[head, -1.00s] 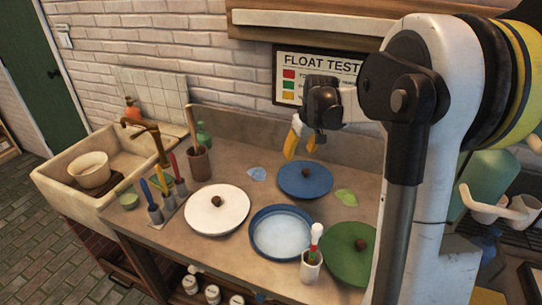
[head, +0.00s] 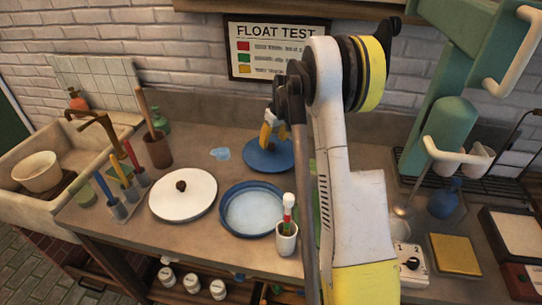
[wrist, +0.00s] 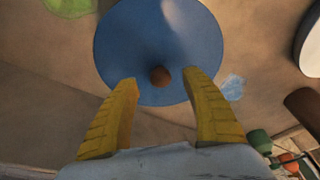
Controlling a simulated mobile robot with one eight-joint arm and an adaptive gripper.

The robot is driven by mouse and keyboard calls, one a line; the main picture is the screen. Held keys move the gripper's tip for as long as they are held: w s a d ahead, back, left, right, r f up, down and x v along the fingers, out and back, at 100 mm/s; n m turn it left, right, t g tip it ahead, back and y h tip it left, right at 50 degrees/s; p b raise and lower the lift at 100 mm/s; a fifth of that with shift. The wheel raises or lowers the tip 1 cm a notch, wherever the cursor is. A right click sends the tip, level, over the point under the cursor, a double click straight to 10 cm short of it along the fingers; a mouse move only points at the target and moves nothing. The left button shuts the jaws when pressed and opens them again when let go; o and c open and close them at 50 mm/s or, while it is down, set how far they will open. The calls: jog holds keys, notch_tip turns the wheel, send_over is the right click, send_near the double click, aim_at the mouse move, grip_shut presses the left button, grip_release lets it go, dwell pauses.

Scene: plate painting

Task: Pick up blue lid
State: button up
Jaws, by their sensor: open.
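The blue lid (head: 266,160) is a round disc lying on the counter near the back wall. In the wrist view the blue lid (wrist: 160,40) fills the upper middle, with a round brown knob (wrist: 160,76) near its lower part. My gripper (head: 268,137) is above the lid in the head view and hides its knob there. In the wrist view my gripper's yellow fingers (wrist: 162,82) are open, one on each side of the knob. Nothing is between them but the knob, and I cannot tell the exact height left above it.
A white lid (head: 184,200) and a blue-rimmed dish (head: 254,212) lie in front. A white cup (head: 287,240) with a brush stands beside the dish. My arm hides most of a green lid. A pale blue splotch (head: 220,154) is left of the blue lid.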

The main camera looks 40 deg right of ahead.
aim_at(271, 144)
jog(key=b+x, duration=0.1)
jog(key=x, duration=0.3)
jog(key=shift+w, duration=0.2)
jog(key=shift+r, duration=0.15)
grip_shut()
